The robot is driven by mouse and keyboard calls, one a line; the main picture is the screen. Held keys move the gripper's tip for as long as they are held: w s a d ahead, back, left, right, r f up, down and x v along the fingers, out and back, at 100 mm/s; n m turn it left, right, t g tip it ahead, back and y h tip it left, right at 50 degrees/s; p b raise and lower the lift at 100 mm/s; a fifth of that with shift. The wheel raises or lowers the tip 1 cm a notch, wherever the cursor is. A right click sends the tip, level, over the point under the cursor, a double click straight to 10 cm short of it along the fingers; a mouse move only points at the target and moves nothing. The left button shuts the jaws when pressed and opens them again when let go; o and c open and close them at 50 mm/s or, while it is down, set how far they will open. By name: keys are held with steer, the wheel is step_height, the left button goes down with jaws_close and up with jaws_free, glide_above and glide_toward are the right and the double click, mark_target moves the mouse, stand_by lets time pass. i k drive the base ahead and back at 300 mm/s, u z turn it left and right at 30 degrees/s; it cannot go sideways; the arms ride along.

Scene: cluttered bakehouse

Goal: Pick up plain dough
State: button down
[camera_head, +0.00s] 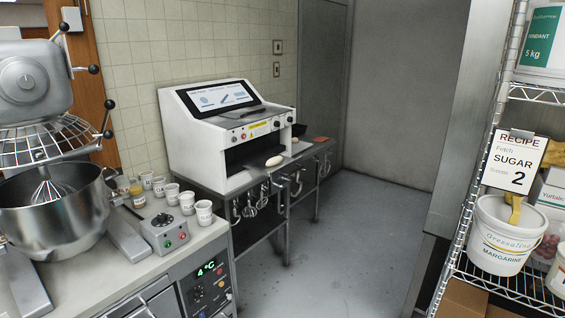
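A pale, smooth, oval piece of dough (274,161) lies on the front ledge of the white machine, below its dark slot. It looks plain, but it is small in this view. A second, smaller pale thing (295,140) sits farther right, near the machine's right side; I cannot tell what it is. The white machine (205,140) has a tilted screen and stands on a grey metal table against the tiled wall. My gripper is not in view.
A steel mixer bowl (52,212) and several white cups (187,203) stand on the left counter (95,270). Whisks (262,198) hang below the machine. A wire rack (500,282) at right holds a margarine bucket (497,240). The grey floor (350,240) between is clear.

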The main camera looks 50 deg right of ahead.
mark_target(275, 160)
steer(key=z, duration=1)
steer(key=k, duration=0.95)
steer(key=z, duration=0.3)
steer(key=i, duration=1)
steer(key=z, duration=0.05)
